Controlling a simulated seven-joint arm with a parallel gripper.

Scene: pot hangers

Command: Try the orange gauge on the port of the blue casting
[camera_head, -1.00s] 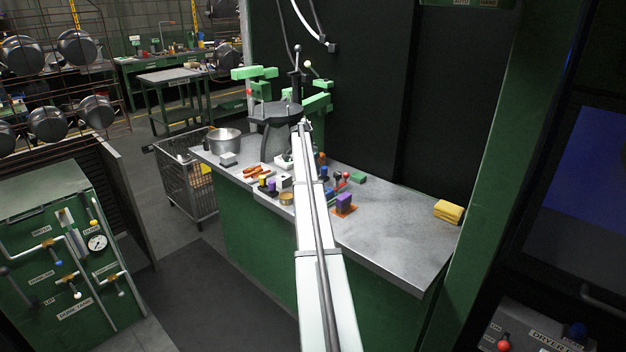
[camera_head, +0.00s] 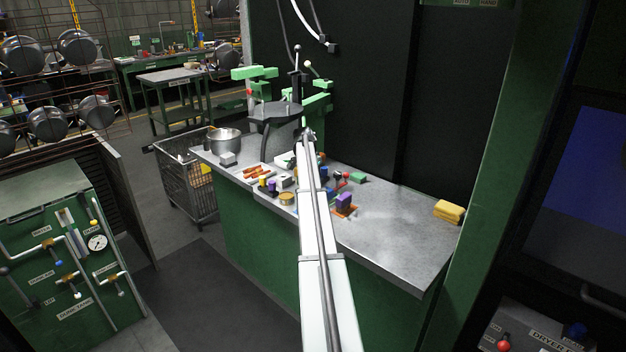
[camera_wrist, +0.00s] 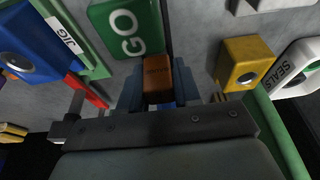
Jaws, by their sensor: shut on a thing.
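In the wrist view my gripper (camera_wrist: 158,88) is shut on the orange gauge (camera_wrist: 158,70), a small orange-brown block with dark lettering on its face. The blue casting (camera_wrist: 28,42) is at the upper left of the wrist view, with a round dark port in its face. The gauge is apart from the casting, to its right in the picture. The lower end of the gauge is hidden between the fingers. In the head view my arm hides the gripper and the gauge.
In the wrist view a green GO plate (camera_wrist: 130,30) lies beside the gauge. A yellow block with a hole (camera_wrist: 245,60) and a white SEALS tray (camera_wrist: 298,70) are at the right. In the head view, the bench's right part (camera_head: 400,235) is clear up to a yellow sponge (camera_head: 449,211).

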